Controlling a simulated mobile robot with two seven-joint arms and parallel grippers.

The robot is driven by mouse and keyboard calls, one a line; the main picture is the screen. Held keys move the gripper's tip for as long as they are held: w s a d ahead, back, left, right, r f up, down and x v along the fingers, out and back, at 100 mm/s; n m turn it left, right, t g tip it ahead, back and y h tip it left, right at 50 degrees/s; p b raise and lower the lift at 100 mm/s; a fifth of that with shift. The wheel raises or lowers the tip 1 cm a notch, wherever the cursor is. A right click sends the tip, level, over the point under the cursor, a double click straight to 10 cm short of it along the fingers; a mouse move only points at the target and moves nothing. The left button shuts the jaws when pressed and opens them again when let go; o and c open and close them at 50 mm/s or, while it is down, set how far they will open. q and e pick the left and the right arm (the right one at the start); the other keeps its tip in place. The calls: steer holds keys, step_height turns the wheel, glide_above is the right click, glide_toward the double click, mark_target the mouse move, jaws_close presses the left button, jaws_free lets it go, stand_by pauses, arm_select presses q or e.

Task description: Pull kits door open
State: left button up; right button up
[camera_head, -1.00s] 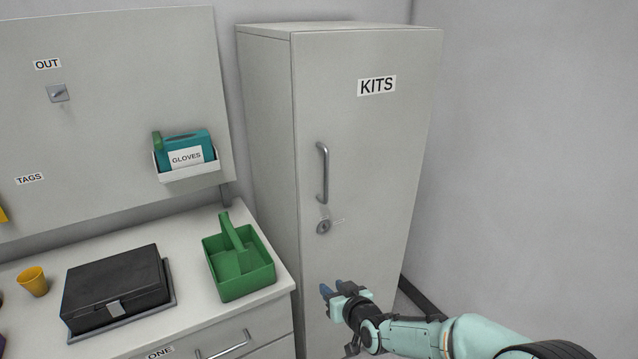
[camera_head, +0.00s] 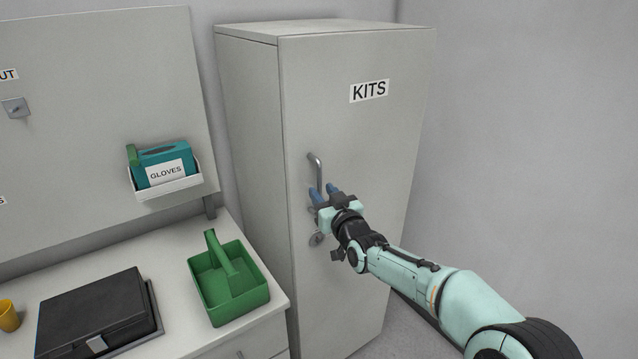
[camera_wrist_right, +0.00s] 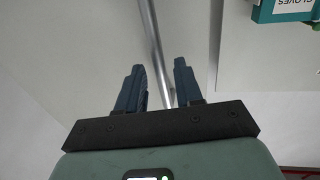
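The kits door (camera_head: 370,150) is the grey front of a tall cabinet, labelled KITS (camera_head: 369,91), and it is shut. Its vertical metal handle (camera_head: 318,172) is near the door's left edge; the lower part is hidden behind my right gripper (camera_head: 324,192). In the right wrist view, the gripper (camera_wrist_right: 160,84) is open, and the handle bar (camera_wrist_right: 154,45) runs between its two blue fingers in the picture. I see a gap on both sides of the bar; how deep it sits between them I cannot tell. A round lock (camera_head: 316,239) is just below the gripper. My left gripper is out of view.
A counter (camera_head: 242,338) stands left of the cabinet, with a green caddy (camera_head: 240,300) and a black case (camera_head: 95,312) on it. A gloves box (camera_head: 165,172) hangs on the panel above. A wall (camera_head: 520,150) is at the right.

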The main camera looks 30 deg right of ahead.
mark_target(320, 190)
steer(key=shift+w+d+p, duration=0.15)
steer(key=shift+w+p, duration=0.2)
steer(key=shift+w, duration=1.15)
steer(key=shift+c, duration=0.3)
jaws_close()
steer(key=shift+s, duration=0.1)
